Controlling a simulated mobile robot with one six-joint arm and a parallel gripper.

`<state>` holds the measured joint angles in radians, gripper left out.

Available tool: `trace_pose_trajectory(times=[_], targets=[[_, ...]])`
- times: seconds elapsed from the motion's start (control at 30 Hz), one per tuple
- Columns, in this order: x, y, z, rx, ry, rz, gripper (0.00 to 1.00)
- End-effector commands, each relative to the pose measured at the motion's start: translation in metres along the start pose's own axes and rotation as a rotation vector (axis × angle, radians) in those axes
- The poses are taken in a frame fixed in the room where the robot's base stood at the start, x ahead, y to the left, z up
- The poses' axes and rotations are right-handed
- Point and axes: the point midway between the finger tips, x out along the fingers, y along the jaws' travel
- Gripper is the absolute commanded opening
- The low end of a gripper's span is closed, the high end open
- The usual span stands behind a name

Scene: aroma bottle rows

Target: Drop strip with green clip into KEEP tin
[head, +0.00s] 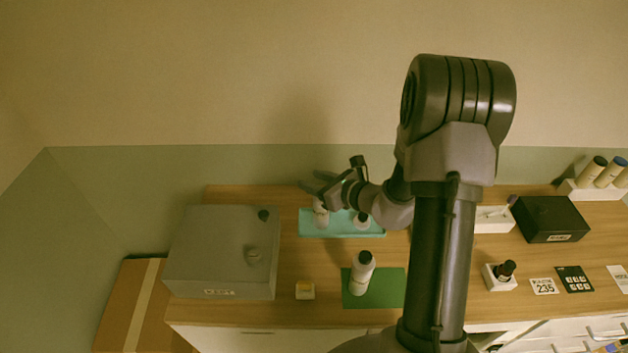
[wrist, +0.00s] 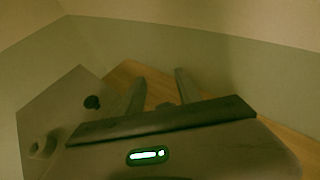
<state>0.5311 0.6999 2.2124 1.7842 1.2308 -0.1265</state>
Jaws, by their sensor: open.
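My gripper (head: 316,188) is open, above the teal tray (head: 335,231) at the back of the counter. In the wrist view its two fingers (wrist: 159,82) stand apart with nothing seen between them. I cannot make out a strip with a green clip in either view. No tin clearly reads KEEP. A black box (head: 548,219) with a small pale label stands at the back right, its lettering too small to read. My arm hides part of the counter's middle.
White bottles (head: 321,216) stand on the teal tray. Another bottle (head: 362,271) stands on a green mat (head: 390,285). A grey box (head: 222,262) fills the left end. A dark bottle (head: 505,269) sits in a white holder. Cards (head: 575,279) lie at the right.

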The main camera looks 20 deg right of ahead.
Motion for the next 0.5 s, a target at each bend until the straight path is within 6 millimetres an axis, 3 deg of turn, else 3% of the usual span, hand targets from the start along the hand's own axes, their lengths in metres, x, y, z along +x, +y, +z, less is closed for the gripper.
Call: trace_pose_trajectory(times=[0.3, 0.5], targets=[[-0.003, -0.001, -0.002, 0.001, 0.000, -0.001, 0.41], [-0.039, -0.001, -0.018, 0.002, 0.000, -0.004, 0.41]])
